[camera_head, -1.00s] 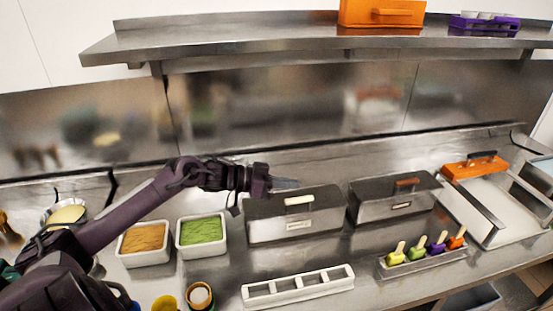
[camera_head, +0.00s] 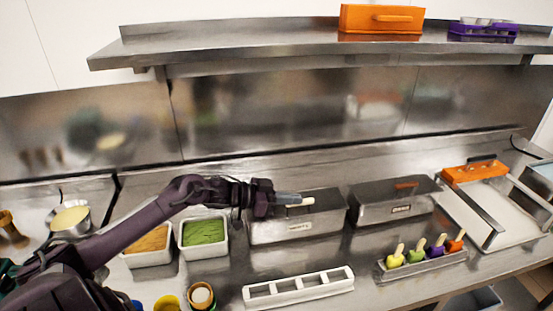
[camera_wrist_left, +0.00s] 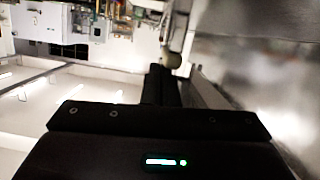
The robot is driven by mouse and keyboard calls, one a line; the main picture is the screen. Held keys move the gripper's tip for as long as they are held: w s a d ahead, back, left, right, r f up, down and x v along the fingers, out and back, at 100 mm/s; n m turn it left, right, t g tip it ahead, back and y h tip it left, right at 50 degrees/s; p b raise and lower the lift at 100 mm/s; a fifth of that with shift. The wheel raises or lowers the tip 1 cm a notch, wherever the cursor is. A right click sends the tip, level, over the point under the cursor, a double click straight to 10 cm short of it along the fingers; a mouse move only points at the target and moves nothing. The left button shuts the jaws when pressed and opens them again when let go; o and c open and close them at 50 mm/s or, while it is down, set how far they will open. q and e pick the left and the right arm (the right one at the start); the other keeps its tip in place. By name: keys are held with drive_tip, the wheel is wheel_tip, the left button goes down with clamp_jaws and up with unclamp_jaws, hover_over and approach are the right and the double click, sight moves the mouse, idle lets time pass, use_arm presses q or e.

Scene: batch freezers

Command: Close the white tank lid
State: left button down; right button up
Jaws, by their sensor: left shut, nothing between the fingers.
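The tank with the white handle (camera_head: 330,229) is a steel box in the middle of the counter. Its dark lid (camera_head: 328,198) appears to lie flat on top, with the white handle (camera_head: 307,202) on it. My left gripper (camera_head: 290,198) is shut and empty, with its fingertips over the lid beside the left end of the handle. Whether they touch it I cannot tell. In the left wrist view my gripper (camera_wrist_left: 163,82) is a dark shape against a blurred background. My right gripper is not in view.
Containers of orange (camera_head: 147,242) and green (camera_head: 204,231) contents stand at left. A white slotted rack (camera_head: 298,287) and a tray of popsicles (camera_head: 425,261) lie in front. A steel shelf (camera_head: 270,47) hangs above.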

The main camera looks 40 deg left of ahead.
use_arm(q)
wheel_tip(320, 180, up, 4)
drive_tip(key=p, duration=0.4)
drive_tip(key=shift+w+r, duration=0.15)
drive_tip(key=shift+r, duration=0.1)
drive_tip(key=shift+s+a+f+b, duration=0.3)
drive_tip(key=shift+s+f+b, duration=0.1)
drive_tip(key=shift+s+b, duration=0.1)
drive_tip(key=b+v, duration=0.2)
drive_tip(key=v, duration=0.7)
drive_tip(key=shift+r, duration=0.2)
drive_tip(key=shift+s, duration=0.15)
